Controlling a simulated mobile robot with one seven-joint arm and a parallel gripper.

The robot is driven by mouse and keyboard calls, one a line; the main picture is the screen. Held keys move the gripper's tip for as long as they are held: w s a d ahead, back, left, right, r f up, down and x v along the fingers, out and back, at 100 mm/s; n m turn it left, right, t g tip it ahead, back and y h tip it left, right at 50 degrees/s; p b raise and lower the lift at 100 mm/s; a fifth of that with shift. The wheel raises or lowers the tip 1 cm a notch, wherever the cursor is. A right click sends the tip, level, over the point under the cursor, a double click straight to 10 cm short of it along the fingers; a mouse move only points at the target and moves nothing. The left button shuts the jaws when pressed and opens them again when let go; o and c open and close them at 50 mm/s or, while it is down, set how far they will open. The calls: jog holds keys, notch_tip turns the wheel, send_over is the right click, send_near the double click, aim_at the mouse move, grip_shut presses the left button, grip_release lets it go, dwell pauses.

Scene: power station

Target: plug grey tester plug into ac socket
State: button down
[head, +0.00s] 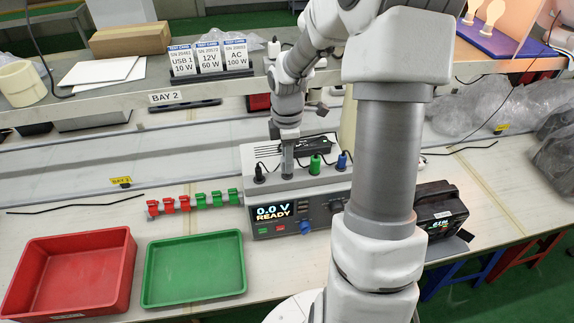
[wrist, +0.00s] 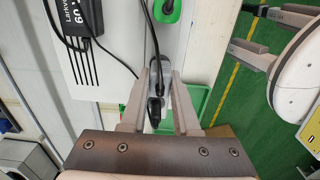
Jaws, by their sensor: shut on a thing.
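The tester (head: 262,196) is a grey box on the bench with a lit screen reading 0.0 V READY. My gripper (head: 287,168) is above its top edge, between a black plug (head: 259,173) and a green plug (head: 315,164). In the wrist view my gripper (wrist: 164,80) is closed around the grey plug (wrist: 166,98), with a dark cable running beside it. The black plug (wrist: 155,110) shows past the fingers. A blue plug (head: 342,161) stands farther right. A black power station (head: 440,212) is partly hidden behind my arm; I cannot make out its ac socket.
A red tray (head: 125,270) and a green tray (head: 240,260) lie empty at front left. A row of red and green clips (head: 194,202) is left of the tester. A shelf with labelled test cards (head: 210,58) hangs over the back. Clear plastic bags (head: 478,108) lie at right.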

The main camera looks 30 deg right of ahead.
jog(key=shift+r+p, duration=1.85)
jog(key=shift+r, duration=0.35)
jog(key=shift+f, duration=0.1)
